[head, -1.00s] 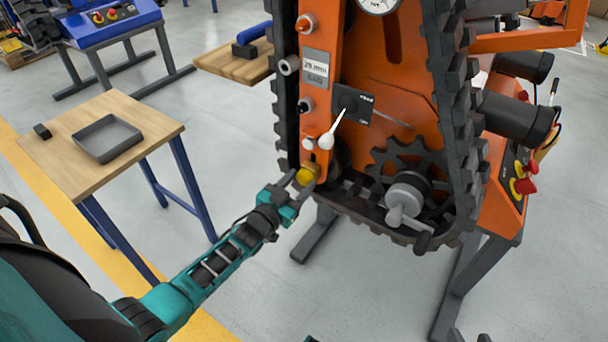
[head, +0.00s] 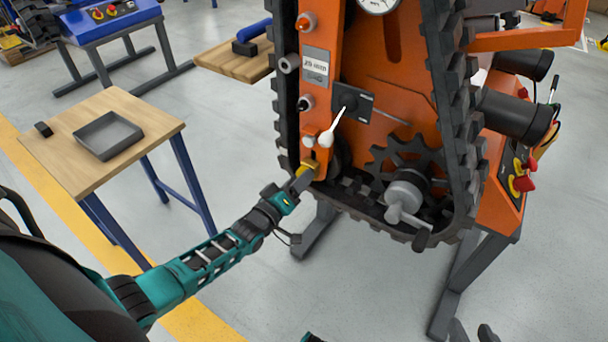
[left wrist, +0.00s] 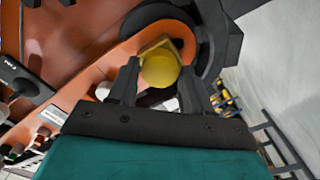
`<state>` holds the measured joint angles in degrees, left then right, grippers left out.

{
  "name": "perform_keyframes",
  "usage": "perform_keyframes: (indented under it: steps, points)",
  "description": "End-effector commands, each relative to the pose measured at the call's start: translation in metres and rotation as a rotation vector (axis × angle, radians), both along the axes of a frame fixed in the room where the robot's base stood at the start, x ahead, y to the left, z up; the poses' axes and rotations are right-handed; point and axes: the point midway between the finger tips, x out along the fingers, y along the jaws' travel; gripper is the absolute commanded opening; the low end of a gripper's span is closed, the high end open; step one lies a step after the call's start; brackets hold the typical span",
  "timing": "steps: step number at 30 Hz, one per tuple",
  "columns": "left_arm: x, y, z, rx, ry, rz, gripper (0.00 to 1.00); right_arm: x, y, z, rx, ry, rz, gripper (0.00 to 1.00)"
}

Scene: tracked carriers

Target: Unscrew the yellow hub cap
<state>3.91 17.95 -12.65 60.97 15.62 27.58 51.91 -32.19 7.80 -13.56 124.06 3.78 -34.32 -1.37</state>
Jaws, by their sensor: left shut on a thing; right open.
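The yellow hub cap (head: 308,167) sits at the lower end of the orange side plate of the tracked carrier (head: 325,130). My left gripper (head: 303,180) reaches it from below left and is shut on it. In the left wrist view the round yellow cap (left wrist: 160,69) lies between the two dark fingers (left wrist: 158,88), with an angular yellow edge behind it. The cap's seat is partly hidden. What look like my right gripper's fingertips (head: 473,331) show at the bottom edge, apart and empty, well away from the cap.
A wooden table (head: 75,165) with a grey tray (head: 107,153) stands at left. Open floor lies between table and carrier.

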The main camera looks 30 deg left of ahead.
Motion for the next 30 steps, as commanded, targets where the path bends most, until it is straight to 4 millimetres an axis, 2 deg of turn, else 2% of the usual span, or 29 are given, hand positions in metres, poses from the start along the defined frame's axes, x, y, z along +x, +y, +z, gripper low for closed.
perform_keyframes:
  steps: [3,6,17,20,27,30]
  points:
    - [0.001,0.001,-0.001,-0.192,0.013,-0.001,0.27,0.0,0.0,-0.004,0.001,0.0,0.001,0.43]
    - [0.001,0.001,0.0,-0.304,0.022,-0.001,0.27,0.0,0.0,-0.006,0.0,0.001,0.001,0.43]
    - [0.001,0.001,0.001,-0.358,0.026,0.001,0.27,-0.005,0.0,-0.01,0.0,0.012,0.001,0.43]
    - [0.001,0.001,-0.001,-0.434,0.033,0.0,0.27,-0.005,0.0,-0.013,0.0,0.014,0.002,0.43]
    - [0.0,0.001,-0.003,-0.869,0.066,-0.002,0.27,-0.005,0.0,-0.031,0.0,0.013,0.001,0.43]
    - [0.001,0.001,0.001,-1.032,0.08,-0.002,0.27,-0.005,0.0,-0.028,-0.001,0.015,0.001,0.43]
